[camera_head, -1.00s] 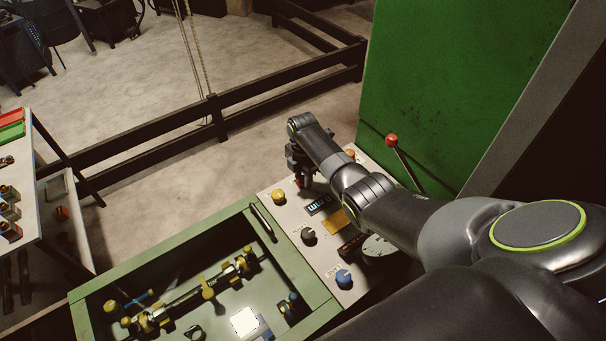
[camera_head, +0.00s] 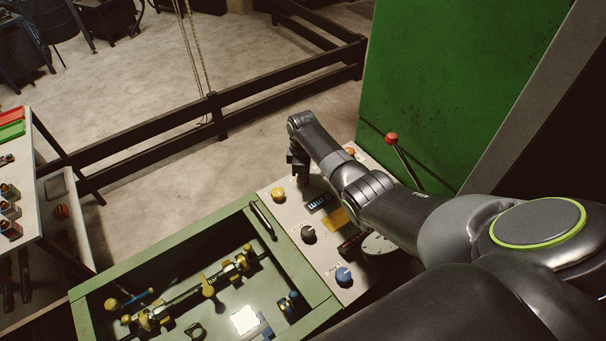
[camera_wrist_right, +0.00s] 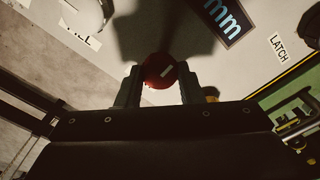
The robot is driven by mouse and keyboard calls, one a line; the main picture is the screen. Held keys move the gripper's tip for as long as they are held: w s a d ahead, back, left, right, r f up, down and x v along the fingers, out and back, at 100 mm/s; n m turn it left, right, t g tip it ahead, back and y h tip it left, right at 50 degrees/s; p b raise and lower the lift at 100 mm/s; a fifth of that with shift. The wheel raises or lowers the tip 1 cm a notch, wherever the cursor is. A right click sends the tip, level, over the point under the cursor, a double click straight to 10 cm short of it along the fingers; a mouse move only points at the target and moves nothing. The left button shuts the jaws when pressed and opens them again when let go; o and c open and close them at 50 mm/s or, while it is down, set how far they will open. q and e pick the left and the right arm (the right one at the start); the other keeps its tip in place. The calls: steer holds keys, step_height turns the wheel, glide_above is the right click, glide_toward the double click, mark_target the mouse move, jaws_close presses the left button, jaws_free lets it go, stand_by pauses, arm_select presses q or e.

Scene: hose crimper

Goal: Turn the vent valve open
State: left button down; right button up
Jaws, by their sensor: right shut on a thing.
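A red round knob (camera_wrist_right: 160,70) with a short white mark sits between the two fingers in the right wrist view. My right gripper (camera_wrist_right: 159,84) is shut on it, a finger on each side. The white mark is tilted. No label for this knob is visible, so its name cannot be read. In the head view my right gripper (camera_head: 299,168) points down at the far end of the pale control panel (camera_head: 325,258) and hides the knob. My left gripper is not in view.
The panel also carries a yellow knob (camera_head: 278,194), a dark knob (camera_head: 308,234), a blue knob (camera_head: 343,274), and a small display (camera_head: 318,203). A red-balled lever (camera_head: 392,139) stands by the green machine wall (camera_head: 450,80). A green-framed tray (camera_head: 170,251) lies at front left.

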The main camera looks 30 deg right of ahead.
steer(key=shift+w+r+m, duration=0.1)
steer(key=shift+m, duration=0.3)
steer(key=o, duration=1)
steer(key=shift+c, duration=0.2)
step_height(320, 180, up, 17)
steer(key=shift+r, duration=0.2)
